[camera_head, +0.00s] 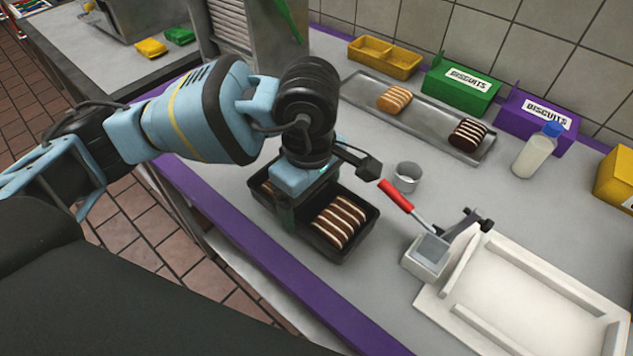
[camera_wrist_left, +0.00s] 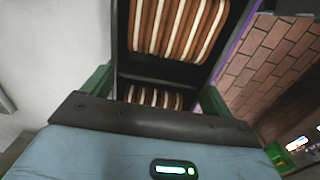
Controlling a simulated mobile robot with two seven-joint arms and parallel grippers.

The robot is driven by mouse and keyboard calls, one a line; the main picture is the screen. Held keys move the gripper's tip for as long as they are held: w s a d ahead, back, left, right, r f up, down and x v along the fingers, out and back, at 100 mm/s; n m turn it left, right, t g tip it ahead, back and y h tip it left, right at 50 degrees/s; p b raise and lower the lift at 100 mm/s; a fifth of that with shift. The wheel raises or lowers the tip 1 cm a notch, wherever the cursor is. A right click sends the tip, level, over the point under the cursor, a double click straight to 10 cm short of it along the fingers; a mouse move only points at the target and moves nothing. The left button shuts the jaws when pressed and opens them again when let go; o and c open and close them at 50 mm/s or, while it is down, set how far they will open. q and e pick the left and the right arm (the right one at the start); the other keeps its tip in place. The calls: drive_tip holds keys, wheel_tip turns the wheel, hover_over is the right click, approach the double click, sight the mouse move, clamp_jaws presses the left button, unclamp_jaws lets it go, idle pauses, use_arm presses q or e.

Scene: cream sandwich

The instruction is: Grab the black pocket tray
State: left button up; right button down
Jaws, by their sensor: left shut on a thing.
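The black pocket tray (camera_head: 333,256) sits near the front purple edge of the counter. Striped biscuits (camera_head: 340,221) lie in its right pocket, and a biscuit shows partly in the left pocket. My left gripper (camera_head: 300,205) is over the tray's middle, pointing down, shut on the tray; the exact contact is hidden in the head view. In the left wrist view the tray (camera_wrist_left: 185,72) runs between the green fingers, with striped biscuits (camera_wrist_left: 178,28) in one pocket and more (camera_wrist_left: 153,97) in the other. My right gripper is not in view.
A metal tray (camera_head: 430,118) with two biscuits lies at the back. Green (camera_head: 461,82) and purple (camera_head: 535,122) biscuit boxes and a bottle (camera_head: 537,152) stand behind. A small metal cup (camera_head: 407,176), a red-handled spatula (camera_head: 396,196) in a holder and a white board (camera_head: 530,300) are right.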

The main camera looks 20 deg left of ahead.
use_arm(q)
drive_tip(key=s, duration=0.8)
drive_tip(key=s+r, duration=0.1)
drive_tip(key=s, duration=0.3)
drive_tip(key=shift+d+b, duration=0.35)
drive_tip(key=shift+d, duration=0.05)
